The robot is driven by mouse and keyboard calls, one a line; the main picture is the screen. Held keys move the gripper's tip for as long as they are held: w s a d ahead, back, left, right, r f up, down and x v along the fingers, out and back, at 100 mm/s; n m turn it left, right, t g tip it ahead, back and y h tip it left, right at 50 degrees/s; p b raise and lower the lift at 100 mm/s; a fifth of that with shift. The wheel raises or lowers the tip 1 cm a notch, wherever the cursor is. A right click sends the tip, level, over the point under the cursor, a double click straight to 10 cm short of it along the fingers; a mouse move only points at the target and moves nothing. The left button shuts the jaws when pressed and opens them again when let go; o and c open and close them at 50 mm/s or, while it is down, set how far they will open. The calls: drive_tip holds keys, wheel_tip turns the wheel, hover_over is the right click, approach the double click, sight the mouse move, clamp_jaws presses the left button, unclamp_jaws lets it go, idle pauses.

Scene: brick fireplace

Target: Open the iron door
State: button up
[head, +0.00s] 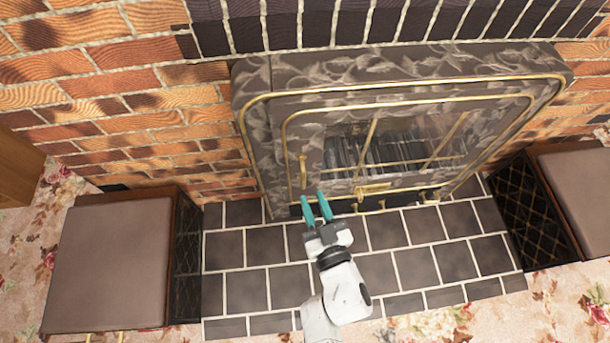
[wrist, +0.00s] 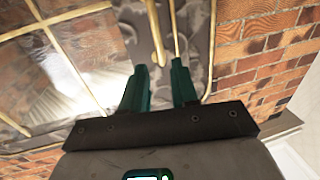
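The iron door (head: 330,125) is a dark, leaf-patterned panel with brass trim and a glass window, set in the fireplace front. It looks shut. A short upright brass handle (head: 303,171) is on its left side; it also shows in the wrist view (wrist: 156,32). My gripper (head: 315,197) has teal fingers and is open, just below the handle in the head view. In the wrist view my gripper (wrist: 160,75) has the handle's end lying between and just beyond its fingertips. I cannot tell whether either finger touches it, and nothing is visibly held.
A brass latch piece (head: 373,189) sits below the window. Dark hearth tiles (head: 265,250) lie in front. A box with a padded top (head: 110,255) stands at left and another (head: 575,190) at right. Brick wall (head: 120,95) surrounds the fireplace.

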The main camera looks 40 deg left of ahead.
sight(304, 178)
drive_tip(key=b+x, duration=0.2)
drive_tip(key=x, duration=0.6)
drive_tip(key=shift+f, duration=0.1)
drive_tip(key=shift+c, duration=0.4)
clamp_jaws()
drive_tip(key=shift+d, duration=0.1)
